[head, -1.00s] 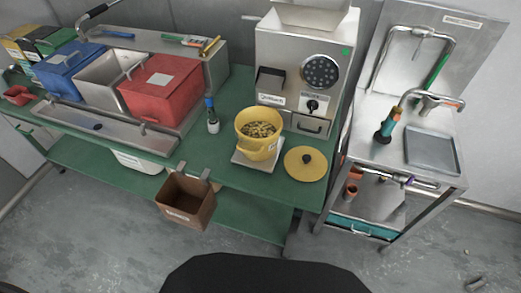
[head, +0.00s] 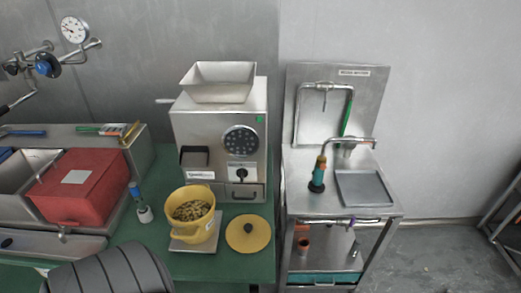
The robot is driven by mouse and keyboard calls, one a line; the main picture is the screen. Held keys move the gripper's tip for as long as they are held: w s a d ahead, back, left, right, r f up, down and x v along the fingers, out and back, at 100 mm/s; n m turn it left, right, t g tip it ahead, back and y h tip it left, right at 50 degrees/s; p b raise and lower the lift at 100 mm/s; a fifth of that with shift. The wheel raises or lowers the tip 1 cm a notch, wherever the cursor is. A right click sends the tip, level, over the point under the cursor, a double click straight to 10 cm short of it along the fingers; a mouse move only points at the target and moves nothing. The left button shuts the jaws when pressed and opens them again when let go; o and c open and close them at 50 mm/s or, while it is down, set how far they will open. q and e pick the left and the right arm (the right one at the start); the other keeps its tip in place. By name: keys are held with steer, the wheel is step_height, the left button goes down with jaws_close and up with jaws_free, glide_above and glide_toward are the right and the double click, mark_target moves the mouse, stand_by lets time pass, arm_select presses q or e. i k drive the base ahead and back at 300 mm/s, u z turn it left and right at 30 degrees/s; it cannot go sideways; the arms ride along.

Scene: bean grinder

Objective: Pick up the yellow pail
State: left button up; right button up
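The yellow pail (head: 204,231) stands upright on a small pale square plate (head: 184,246) on the green bench, in the lower left-middle of the head view. It is open at the top and holds many small brownish-yellow pieces. A round yellow lid (head: 262,236) with a dark knob lies flat on the bench just right of it. Neither of my grippers is in view, and nothing is touching the pail. A dark ribbed shape covers the lower left corner of the view.
The steel grinder (head: 215,128) with a hopper stands right behind the pail. A small bottle (head: 144,213) stands to its left, near a red bin (head: 78,205). A steel sink stand (head: 345,212) is on the right, past a narrow gap.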

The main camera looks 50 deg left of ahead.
mark_target(190, 209)
steer(key=z, duration=0.45)
steer(key=i, duration=1.7)
steer(key=u, duration=2.9)
